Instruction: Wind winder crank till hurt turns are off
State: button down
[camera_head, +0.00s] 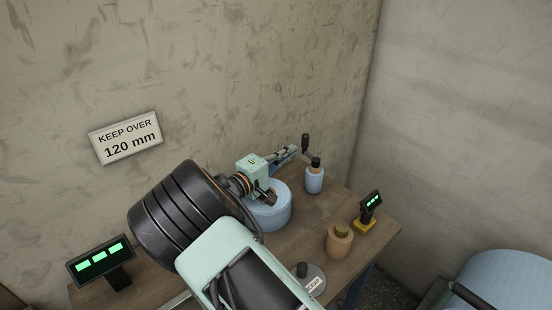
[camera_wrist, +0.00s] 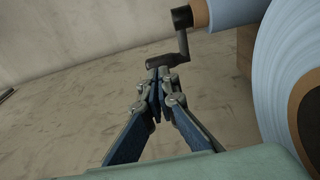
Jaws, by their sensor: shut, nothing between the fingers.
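My gripper (camera_wrist: 159,74) is shut and empty, its fingertips just below the dark crank handle (camera_wrist: 168,61) in the wrist view. I cannot tell whether they touch it. The crank arm (camera_wrist: 183,43) runs up to a hub on the brown core of the winder roll (camera_wrist: 234,10). In the head view, the crank (camera_head: 305,146) stands above the small light blue roll (camera_head: 314,181), and my gripper (camera_head: 294,151) is just left of it. A larger light blue roll (camera_head: 270,217) lies partly behind my wrist; its layered face (camera_wrist: 285,70) fills the right of the wrist view.
A sign (camera_head: 127,138) on the wall reads "KEEP OVER 120 mm". A large display (camera_head: 100,261) and a small one (camera_head: 371,201) show green marks too small to read. A brown roll (camera_head: 340,245) and a grey disc (camera_head: 314,281) are on the wooden table (camera_head: 378,236). Another blue roll (camera_head: 510,280) is lower right.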

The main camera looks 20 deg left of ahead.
aim_at(303, 149)
jog(key=shift+x, duration=1.85)
jog(key=shift+w+f+m+g+h+b, duration=0.1)
jog(key=shift+w+m+g+h+b, duration=0.1)
jog(key=shift+m+g+h+b, duration=0.35)
jog(key=shift+w+f+m+g+h+b, duration=0.15)
jog(key=shift+w+m+h+b, duration=0.15)
jog(key=shift+h+b, duration=0.45)
jog(key=b, duration=0.1)
jog(key=m+g+h+b, duration=0.1)
jog(key=shift+w+d+m+h+b, duration=0.15)
jog(key=shift+w+m+h+b, duration=0.15)
jog(key=shift+w+b, duration=0.1)
jog(key=b+x, duration=0.2)
jog(key=b, duration=0.1)
jog(key=shift+w+b, duration=0.2)
jog(key=shift+b, duration=0.2)
jog(key=shift+m+g+h, duration=0.55)
jog(key=shift+g+h, duration=0.15)
jog(key=shift+g, duration=0.2)
jog(key=shift+w+d+r+b, duration=0.1)
jog(key=shift+w+d+b, duration=0.25)
jog(key=shift+d+b, duration=0.35)
jog(key=shift+w+d+r+b, duration=0.1)
jog(key=shift+w+d+b, duration=0.25)
jog(key=shift+d+b, duration=0.3)
jog(key=shift+w+d+r+b, duration=0.1)
jog(key=shift+w+d+b, duration=0.3)
jog(key=shift+d+b, duration=0.3)
